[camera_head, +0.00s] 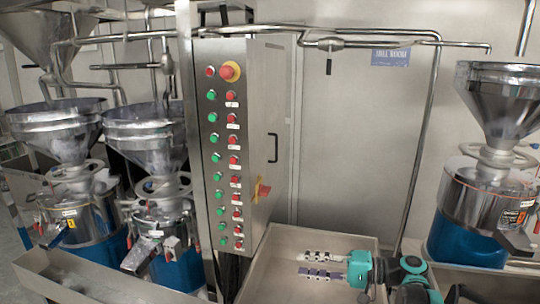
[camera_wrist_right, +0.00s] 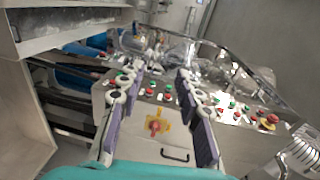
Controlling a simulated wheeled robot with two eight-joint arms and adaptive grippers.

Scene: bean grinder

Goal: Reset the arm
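My right gripper (camera_head: 322,265) is in the head view at the lower right, reaching left from the teal wrist over the metal trough. In the right wrist view its two purple-padded fingers (camera_wrist_right: 158,115) stand wide apart with nothing between them. Beyond the fingers is the control cabinet (camera_wrist_right: 150,152) with its red and yellow switch, which looks apart from the fingertips. In the head view the cabinet (camera_head: 270,110) stands left of the gripper. My left gripper is in neither view.
The cabinet front carries green and red buttons and an emergency stop (camera_head: 230,71). Grinders with steel hoppers (camera_head: 145,135) stand at left, and another grinder (camera_head: 490,150) stands at right. A metal trough (camera_head: 290,245) lies below my right gripper. Pipes cross the back wall.

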